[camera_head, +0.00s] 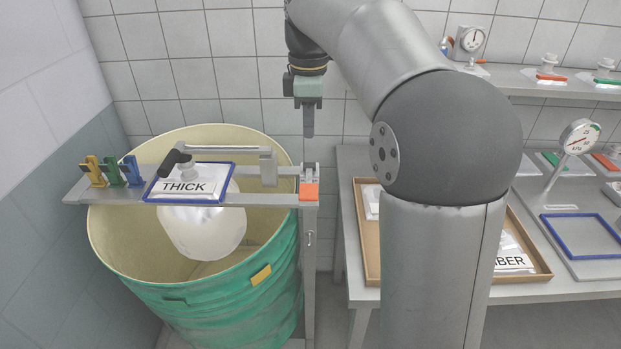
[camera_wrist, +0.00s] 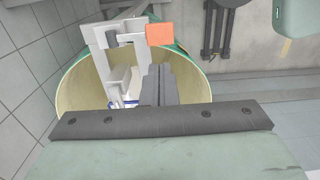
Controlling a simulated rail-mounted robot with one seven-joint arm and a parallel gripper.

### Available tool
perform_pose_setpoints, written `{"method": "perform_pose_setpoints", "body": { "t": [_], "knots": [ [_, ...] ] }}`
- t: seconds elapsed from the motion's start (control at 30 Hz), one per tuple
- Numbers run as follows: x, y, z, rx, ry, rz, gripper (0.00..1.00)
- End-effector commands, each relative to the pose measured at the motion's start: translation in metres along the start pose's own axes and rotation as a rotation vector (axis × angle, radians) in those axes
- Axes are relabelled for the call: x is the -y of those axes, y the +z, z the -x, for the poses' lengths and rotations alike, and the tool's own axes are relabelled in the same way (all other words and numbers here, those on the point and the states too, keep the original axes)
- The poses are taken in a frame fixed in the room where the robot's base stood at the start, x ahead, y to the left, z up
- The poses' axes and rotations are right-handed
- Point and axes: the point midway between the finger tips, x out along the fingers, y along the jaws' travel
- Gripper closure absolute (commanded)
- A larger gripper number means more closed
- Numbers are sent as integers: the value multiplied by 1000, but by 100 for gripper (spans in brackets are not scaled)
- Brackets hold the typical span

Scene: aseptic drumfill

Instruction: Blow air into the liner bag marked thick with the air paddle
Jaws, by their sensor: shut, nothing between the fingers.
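The liner bag (camera_head: 203,232) hangs, white and rounded, inside the open green drum (camera_head: 205,290). Above it, a white plate marked THICK (camera_head: 185,188) sits in a blue frame on the grey bar across the drum. The orange air paddle (camera_head: 309,192) is at the bar's right end, beside the drum rim; it also shows in the wrist view (camera_wrist: 160,34). My gripper (camera_head: 308,130) is shut and empty, pointing down above the orange paddle with a gap between. In the wrist view, its dark fingers (camera_wrist: 158,84) are together. The bag's top is hidden under the plate.
Yellow, green and blue clips (camera_head: 113,171) stand at the bar's left end. A black-handled lever (camera_head: 175,161) lies over the plate. A table (camera_head: 343,210) on the right holds a brown tray (camera_head: 540,277), a blue frame (camera_head: 580,237) and a dial gauge (camera_head: 580,138). A tiled wall stands behind.

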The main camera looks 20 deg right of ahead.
Motion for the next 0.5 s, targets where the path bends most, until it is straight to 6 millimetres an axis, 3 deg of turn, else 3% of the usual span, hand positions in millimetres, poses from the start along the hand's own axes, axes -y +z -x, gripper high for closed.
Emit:
{"method": "perform_pose_setpoints", "body": {
  "t": [0.23, 0.5],
  "knots": [
    [1, 0, -21, 1, -4, -1, 100],
    [1, 0, -78, 1, -5, -2, 100]
  ]
}}
